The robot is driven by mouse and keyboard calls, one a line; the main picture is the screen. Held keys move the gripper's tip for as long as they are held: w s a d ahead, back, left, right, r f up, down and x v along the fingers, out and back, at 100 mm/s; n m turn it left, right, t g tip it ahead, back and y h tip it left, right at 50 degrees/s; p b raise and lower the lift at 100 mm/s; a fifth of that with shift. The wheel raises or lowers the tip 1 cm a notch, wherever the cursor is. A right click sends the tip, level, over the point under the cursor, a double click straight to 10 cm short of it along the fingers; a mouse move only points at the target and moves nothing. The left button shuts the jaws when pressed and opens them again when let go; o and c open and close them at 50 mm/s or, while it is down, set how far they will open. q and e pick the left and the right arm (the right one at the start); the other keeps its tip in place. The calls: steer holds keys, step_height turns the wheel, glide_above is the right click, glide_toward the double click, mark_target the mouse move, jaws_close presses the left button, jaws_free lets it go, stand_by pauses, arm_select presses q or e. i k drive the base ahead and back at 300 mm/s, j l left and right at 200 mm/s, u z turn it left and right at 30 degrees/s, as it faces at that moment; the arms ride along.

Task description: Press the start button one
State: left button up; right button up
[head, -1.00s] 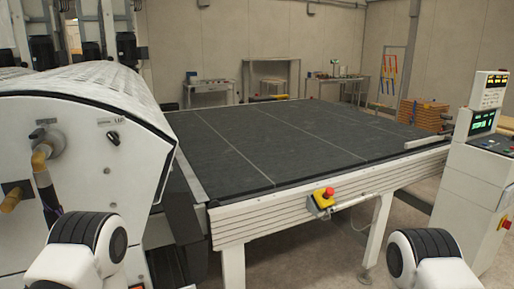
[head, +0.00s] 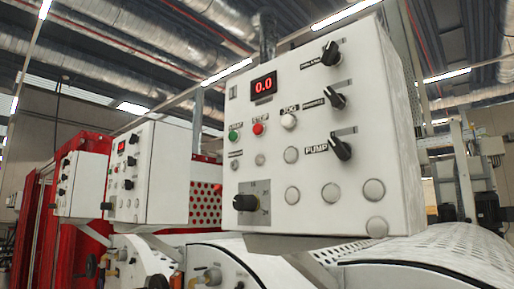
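The nearest white control box (head: 318,130) fills the middle and right of the head view. On its front, a small green button (head: 233,136) sits at the left under a label that seems to read START. A red button (head: 257,129) under a STOP label is just right of it, and a white button (head: 289,121) under a JOG label is further right. A red display (head: 264,86) above them reads 0.0. Neither of my grippers is in view.
Two similar control boxes stand further left, one in the middle (head: 166,171) and one beyond it (head: 81,185), before red machine frames (head: 205,200). White machine covers (head: 430,258) lie below the nearest box. Ducts and lamps run overhead.

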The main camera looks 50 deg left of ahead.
mark_target(232, 137)
steer(key=u, duration=1.3)
